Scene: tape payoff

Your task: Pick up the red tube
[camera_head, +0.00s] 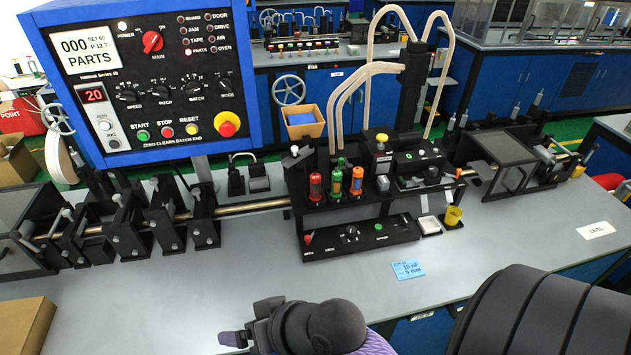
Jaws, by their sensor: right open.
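The red tube (315,187) stands upright in the black rack (345,205) in the middle of the bench, at the left of a row. A green tube (337,180) and an orange tube (356,181) stand to its right. My right gripper (233,339) is open at the bottom of the picture, near the bench's front edge, well in front of the rack and apart from the red tube. Nothing shows between its fingers. My left gripper is not in view.
A blue-framed control panel (150,75) stands at upper left. Black machine stands (130,225) line a metal rod to the left. The grey bench top before the rack is mostly clear.

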